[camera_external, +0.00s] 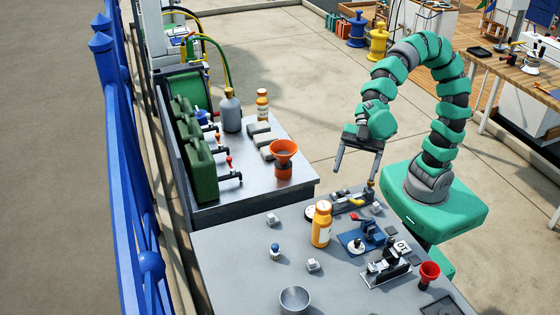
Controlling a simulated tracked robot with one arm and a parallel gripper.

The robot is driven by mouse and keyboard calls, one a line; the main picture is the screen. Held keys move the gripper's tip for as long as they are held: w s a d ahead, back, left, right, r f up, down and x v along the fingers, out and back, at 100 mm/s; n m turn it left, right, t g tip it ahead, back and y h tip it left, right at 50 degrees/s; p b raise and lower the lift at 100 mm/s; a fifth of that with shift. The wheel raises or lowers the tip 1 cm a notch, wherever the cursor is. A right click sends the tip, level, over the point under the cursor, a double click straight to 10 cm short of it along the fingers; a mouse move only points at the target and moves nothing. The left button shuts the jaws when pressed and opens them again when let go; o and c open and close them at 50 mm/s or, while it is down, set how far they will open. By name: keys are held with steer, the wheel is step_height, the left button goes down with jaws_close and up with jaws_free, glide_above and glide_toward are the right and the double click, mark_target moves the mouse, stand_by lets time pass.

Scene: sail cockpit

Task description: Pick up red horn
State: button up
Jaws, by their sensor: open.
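A small red flared, horn-like piece (429,272) stands upright near the right edge of the front grey table (230,262). A larger orange-red piece with a flared, funnel-like top (284,152) stands on the back metal table (235,185). I cannot tell for sure which of the two is the red horn. My gripper (355,177) is open and empty, its two fingers spread apart and pointing down. It is in the air beyond the front table's far edge, up and left of the small red piece and right of the larger one.
A blue railing (120,170) runs along the left.

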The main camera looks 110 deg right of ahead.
steer(key=s+a+f+n+g+y+b, duration=0.35)
steer(key=s+a+f, duration=0.25)
steer(key=a+f, duration=0.3)
steer(key=n+g+y+b, duration=0.1)
steer(key=n+g+b, duration=0.1)
steer(key=n+b, duration=0.15)
glide_toward(431, 278)
steer(key=shift+s+a+f, duration=0.15)
steer(key=shift+a+f, duration=1.6)
steer(key=shift+f, duration=0.15)
steer(key=shift+b+x, duration=0.8)
steer(key=shift+x, duration=1.8)
steer(key=shift+r, duration=0.1)
steer(key=c, duration=1.1)
